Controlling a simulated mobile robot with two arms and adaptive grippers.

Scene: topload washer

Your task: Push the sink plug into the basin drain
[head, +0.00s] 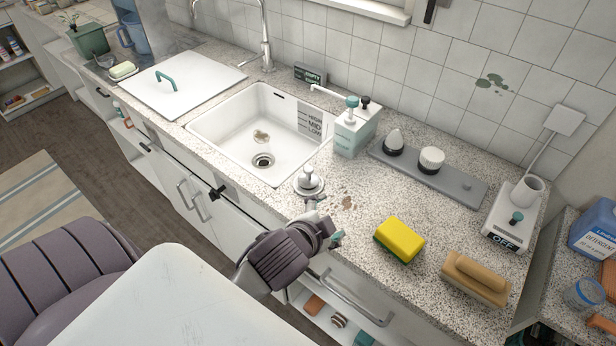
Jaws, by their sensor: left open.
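The sink plug (309,181), a round metal disc with a knob on top, sits on the speckled counter just right of the basin's front right corner. The white basin (222,133) is empty of water and has a brown stain on its floor. Its drain (263,161) is a dark, uncovered hole with a metal ring near the front right of the floor. My left gripper (326,222) is open at the counter's front edge, just below the plug in the picture and apart from it. Its fingers show only partly. My right gripper is not in view.
A soap dispenser (354,128) stands right of the basin, and a faucet (266,45) behind it. A yellow sponge (399,239) and a wooden brush (476,279) lie on the right counter. A grey tray (455,186) holds two items. A white lid (172,85) lies left of the basin.

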